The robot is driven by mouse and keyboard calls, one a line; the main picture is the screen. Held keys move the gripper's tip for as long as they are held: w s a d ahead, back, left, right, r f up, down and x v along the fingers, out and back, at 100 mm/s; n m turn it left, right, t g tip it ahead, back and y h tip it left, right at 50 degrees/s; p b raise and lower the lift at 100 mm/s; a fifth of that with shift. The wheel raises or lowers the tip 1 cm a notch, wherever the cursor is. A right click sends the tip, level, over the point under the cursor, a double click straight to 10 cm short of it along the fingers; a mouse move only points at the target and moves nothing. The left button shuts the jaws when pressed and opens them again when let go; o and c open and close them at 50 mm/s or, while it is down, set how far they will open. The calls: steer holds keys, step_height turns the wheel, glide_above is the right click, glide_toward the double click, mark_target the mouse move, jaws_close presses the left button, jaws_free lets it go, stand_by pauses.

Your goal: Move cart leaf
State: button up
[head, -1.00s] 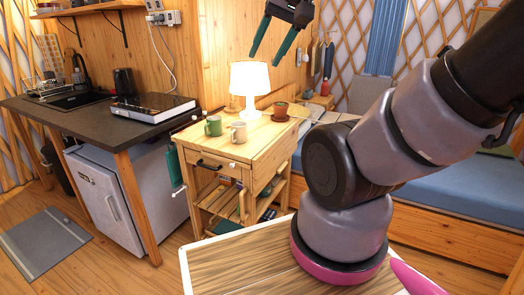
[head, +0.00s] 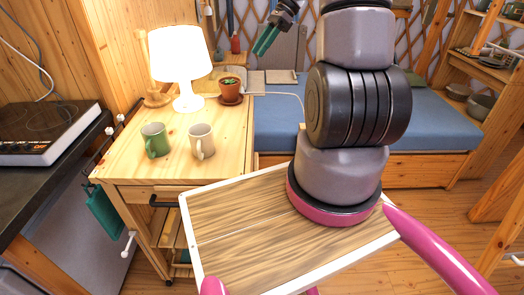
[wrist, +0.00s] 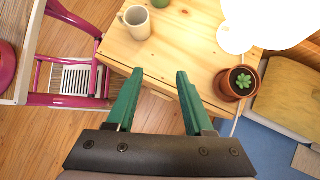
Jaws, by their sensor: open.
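The wooden cart (head: 115,165) stands at left-centre in the head view, with a drawer handle on its front. Its top also shows in the wrist view (wrist: 185,50). I cannot clearly tell a separate leaf from the top. A lit white lamp (head: 181,60), a green mug (head: 155,140), a beige mug (head: 202,141) and a potted plant (head: 230,90) stand on the top. My gripper (wrist: 158,72) is open and empty, its green fingers apart over the cart's edge in the wrist view. It also shows in the head view (head: 266,40), above and beyond the cart.
A dark counter with a hob (head: 45,130) is at the left. A blue daybed (head: 275,130) lies behind the cart. Shelves (head: 480,75) stand at the right. Wooden floor (head: 440,220) is clear at the right. My own wood-topped, pink-framed base is close to the cart.

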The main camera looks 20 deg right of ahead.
steer(key=d+f+m+t+y, duration=0.1)
steer(key=d+f+m+y, duration=0.3)
steer(key=f, duration=0.9)
steer(key=d+f+m+t+y, duration=0.1)
steer(key=d+f+m+t, duration=0.15)
steer(key=f+m, duration=0.7)
steer(key=d+f+m+t+y, duration=0.1)
steer(key=d+f+m+y, duration=0.25)
steer(key=f, duration=1.15)
steer(key=s+a+f+m+t, duration=0.1)
steer(key=s+f+m+t, duration=0.3)
steer(key=f, duration=0.6)
steer(key=w+a+m, duration=0.1)
steer(key=w+a, duration=0.1)
steer(key=a, duration=0.7)
steer(key=shift+w+a+g, duration=0.15)
steer(key=shift+w+g, duration=0.2)
steer(key=shift+g, duration=0.1)
steer(key=shift+f, duration=0.1)
jaws_close()
